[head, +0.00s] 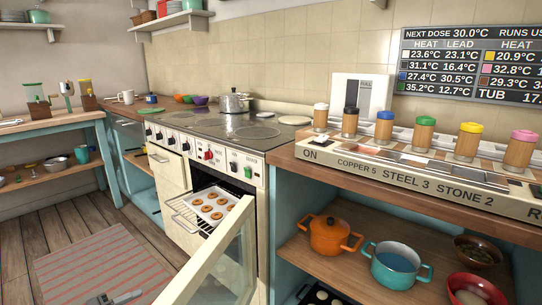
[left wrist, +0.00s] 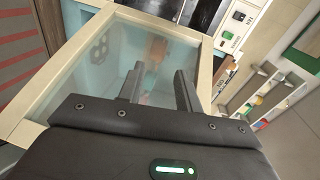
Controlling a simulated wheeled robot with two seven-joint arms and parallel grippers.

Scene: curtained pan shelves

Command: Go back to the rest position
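My left gripper (left wrist: 160,82) shows large in the left wrist view. Its two dark fingers are apart with nothing held between them. It is in front of the glass of the open oven door (left wrist: 65,60); whether it touches the door I cannot tell. In the head view a small grey part, which looks like my left gripper (head: 115,298), shows at the bottom edge, left of the oven door (head: 215,260). My right gripper is in neither view.
The open oven shows a tray of round baked pieces (head: 212,203) on a rack. An orange pot (head: 330,236) and a teal pot (head: 396,265) stand on the lower right shelf. A row of shakers stands on the counter panel (head: 415,172). Floor with a striped mat (head: 100,265) is clear at left.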

